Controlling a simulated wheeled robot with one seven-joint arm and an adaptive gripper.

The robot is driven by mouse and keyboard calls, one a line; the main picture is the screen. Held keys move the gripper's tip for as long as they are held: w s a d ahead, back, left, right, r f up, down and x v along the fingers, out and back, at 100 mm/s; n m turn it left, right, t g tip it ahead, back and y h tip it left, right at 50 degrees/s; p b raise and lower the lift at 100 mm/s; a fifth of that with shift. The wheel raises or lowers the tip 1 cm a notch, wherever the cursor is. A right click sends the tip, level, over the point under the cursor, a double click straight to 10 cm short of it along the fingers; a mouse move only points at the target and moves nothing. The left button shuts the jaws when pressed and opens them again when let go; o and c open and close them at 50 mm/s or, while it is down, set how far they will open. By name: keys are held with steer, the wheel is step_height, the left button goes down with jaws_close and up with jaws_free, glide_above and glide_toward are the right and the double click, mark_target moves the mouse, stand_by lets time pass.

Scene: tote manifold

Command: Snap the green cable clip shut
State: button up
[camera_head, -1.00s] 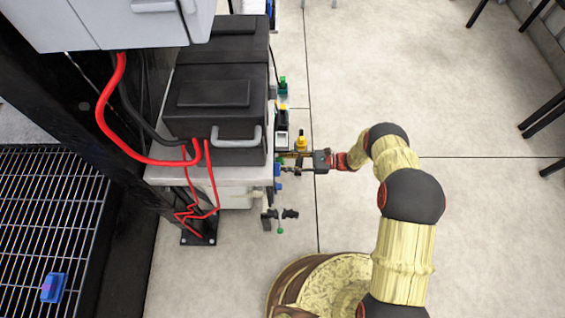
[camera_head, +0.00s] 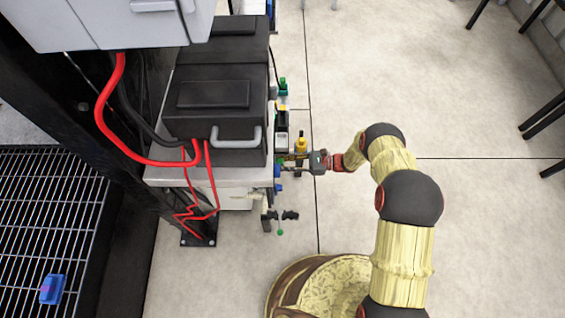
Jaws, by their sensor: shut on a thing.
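My gripper (camera_head: 288,165) reaches in from the right to the right edge of the grey bench (camera_head: 165,175). Its fingers point left and are shut on a small part at that edge, beside a blue fitting (camera_head: 278,171). The held part is mostly hidden, and I cannot tell its colour or whether it is the green cable clip. A green fitting (camera_head: 283,84) sits farther up the same edge. A small green tip (camera_head: 280,232) hangs below, near a black handle. I cannot tell which green piece is the clip, or whether it is closed.
A yellow-topped fitting (camera_head: 301,144) stands just above my gripper, and a black-and-white block (camera_head: 282,125) is beside it. A black case (camera_head: 222,100) fills the bench top. Red cables (camera_head: 103,110) hang at the left.

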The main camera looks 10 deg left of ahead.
mark_target(278, 161)
jaws_close()
steer(key=shift+r, duration=0.1)
steer(key=shift+r+h+p, duration=0.3)
steer(key=shift+h+p, duration=0.1)
steer(key=shift+p, duration=0.4)
steer(key=h+p, duration=0.1)
steer(key=p, duration=0.1)
steer(key=r+h+p, duration=0.1)
steer(key=h+p, duration=0.1)
steer(key=shift+w+d+r+t, duration=0.1)
steer(key=shift+d+r+t, duration=0.1)
steer(key=shift+t, duration=0.1)
steer(key=h+p, duration=0.2)
steer(key=r+t+h+p, duration=0.1)
steer(key=h+p, duration=0.1)
steer(key=p, duration=0.1)
steer(key=shift+a+r, duration=0.1)
steer(key=shift+a+r+t+h+p, duration=0.15)
steer(key=shift+t+h+p, duration=0.15)
steer(key=shift+h+p, duration=0.75)
steer(key=shift+h, duration=0.25)
steer(key=o, duration=0.8)
jaws_free()
